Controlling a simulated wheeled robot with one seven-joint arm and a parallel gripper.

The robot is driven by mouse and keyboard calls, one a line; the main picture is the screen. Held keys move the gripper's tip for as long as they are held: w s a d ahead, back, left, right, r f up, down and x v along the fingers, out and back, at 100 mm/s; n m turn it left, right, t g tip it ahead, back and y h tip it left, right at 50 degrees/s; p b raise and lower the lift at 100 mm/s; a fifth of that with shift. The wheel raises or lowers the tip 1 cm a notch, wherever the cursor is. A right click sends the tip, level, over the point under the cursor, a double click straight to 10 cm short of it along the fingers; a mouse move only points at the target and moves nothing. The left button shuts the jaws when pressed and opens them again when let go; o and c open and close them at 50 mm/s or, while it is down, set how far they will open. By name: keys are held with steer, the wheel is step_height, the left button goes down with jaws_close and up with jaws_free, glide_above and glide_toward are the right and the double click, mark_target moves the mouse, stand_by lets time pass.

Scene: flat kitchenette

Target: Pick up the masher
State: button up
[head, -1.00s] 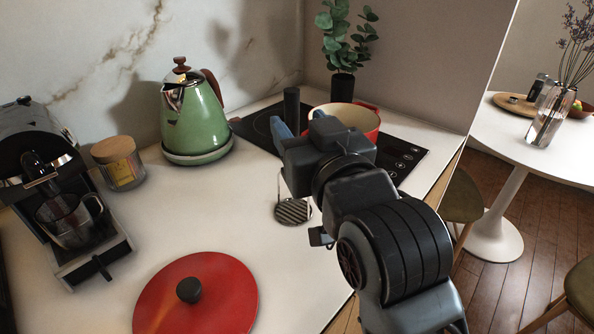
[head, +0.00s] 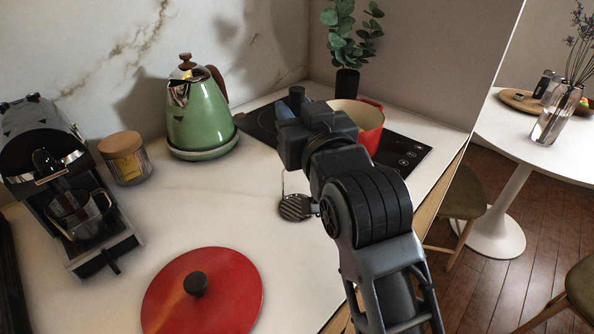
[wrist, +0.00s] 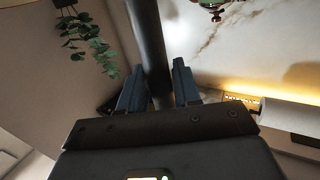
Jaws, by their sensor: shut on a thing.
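The masher has a black handle (head: 297,93) and a round slotted metal head (head: 295,207). In the head view it stands roughly upright at the hob's near side, its head low at the counter. I cannot tell whether the head touches the counter. My gripper (head: 288,112) is shut on the handle near its top, and the gripper and wrist hide part of the handle. In the wrist view the dark handle (wrist: 150,40) passes between the two blue fingers of my gripper (wrist: 158,78).
A red pot (head: 368,118) sits on the black hob (head: 405,153) just right of my wrist. A green kettle (head: 200,117), a candle jar (head: 126,160) and a coffee machine (head: 45,150) stand left. A red lid (head: 225,290) lies in front. The counter (head: 190,215) between is clear.

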steer(key=c, duration=0.4)
steer(key=shift+r, duration=0.1)
